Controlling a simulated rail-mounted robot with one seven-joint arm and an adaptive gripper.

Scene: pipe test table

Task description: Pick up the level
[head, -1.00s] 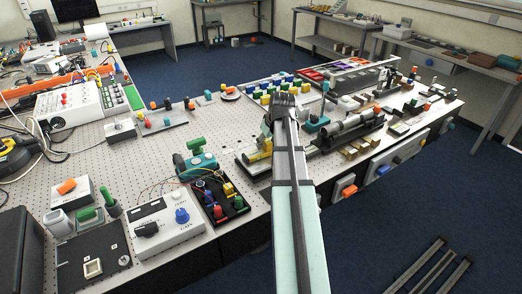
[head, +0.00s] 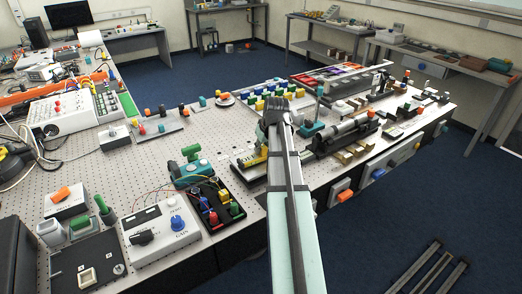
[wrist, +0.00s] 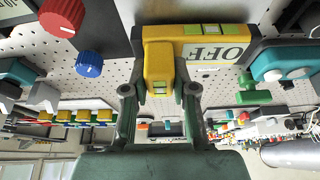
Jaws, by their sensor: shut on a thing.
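The level is a yellow body with green vials (wrist: 158,66). In the wrist view its near yellow end sits between the two fingers of my gripper (wrist: 159,92), which are shut on it. In the head view the level shows as a small yellow patch (head: 256,157) just left of my gripper (head: 266,140), close to the table top. My arm hides part of it there, and I cannot tell whether it touches the surface below.
A teal device (head: 193,173) and a black tray of coloured parts (head: 218,203) stand to the left. A dark cylinder assembly (head: 342,135) is close on the right. Rows of coloured blocks (head: 268,98) lie behind. Perforated table (head: 135,168) shows free patches at the left.

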